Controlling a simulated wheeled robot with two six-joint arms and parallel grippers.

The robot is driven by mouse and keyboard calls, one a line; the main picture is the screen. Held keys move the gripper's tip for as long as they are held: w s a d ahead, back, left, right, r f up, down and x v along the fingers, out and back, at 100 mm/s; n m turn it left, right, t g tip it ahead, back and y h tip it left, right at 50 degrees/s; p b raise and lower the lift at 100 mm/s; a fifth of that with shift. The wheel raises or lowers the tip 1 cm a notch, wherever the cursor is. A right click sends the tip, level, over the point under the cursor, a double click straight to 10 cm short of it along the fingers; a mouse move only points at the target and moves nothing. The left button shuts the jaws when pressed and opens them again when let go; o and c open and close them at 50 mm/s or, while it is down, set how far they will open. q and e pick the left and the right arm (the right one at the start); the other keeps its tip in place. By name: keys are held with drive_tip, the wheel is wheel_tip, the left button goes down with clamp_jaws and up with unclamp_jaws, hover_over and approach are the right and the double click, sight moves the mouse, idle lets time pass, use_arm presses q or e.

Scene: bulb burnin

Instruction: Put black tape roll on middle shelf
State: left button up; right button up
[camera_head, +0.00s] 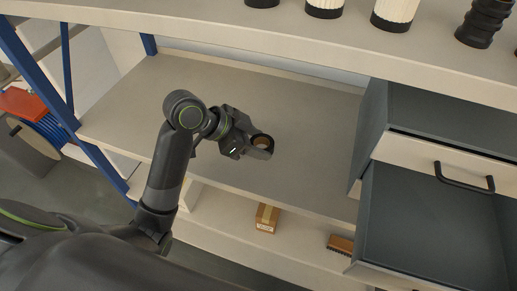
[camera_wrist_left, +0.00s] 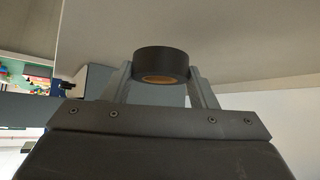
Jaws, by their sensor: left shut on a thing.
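The black tape roll (camera_head: 262,141) with a tan core is held in my left gripper (camera_head: 257,148) in the head view. The left arm comes in from the left and reaches over the middle shelf (camera_head: 300,110), a bare beige board. In the left wrist view the tape roll (camera_wrist_left: 163,64) sits between the two fingers of the left gripper (camera_wrist_left: 163,85), which are shut on its sides. Whether the roll touches the shelf board is hard to tell. My right gripper is not in view.
A drawer unit (camera_head: 425,140) with an open lower drawer (camera_head: 425,230) stands at the right. The upper shelf (camera_head: 230,25) carries several bulbs and a black ribbed part (camera_head: 484,22). Below are a small cardboard box (camera_head: 267,218) and a brush (camera_head: 341,244). Blue posts (camera_head: 50,90) bound the left.

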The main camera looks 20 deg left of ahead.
use_arm(q)
drive_tip(key=shift+f, duration=2.05)
drive_tip(key=shift+f, duration=0.1)
drive_tip(key=o, duration=1)
drive_tip(key=shift+c, duration=0.2)
drive_tip(key=shift+s+a+r, duration=0.15)
drive_tip(key=shift+a+r, duration=0.25)
drive_tip(key=shift+r, duration=0.15)
drive_tip(key=p+v, duration=0.1)
drive_tip(key=v, duration=0.9)
drive_tip(key=shift+s+a+r, duration=0.15)
drive_tip(key=shift+s+r, duration=0.05)
drive_tip(key=shift+r, duration=0.15)
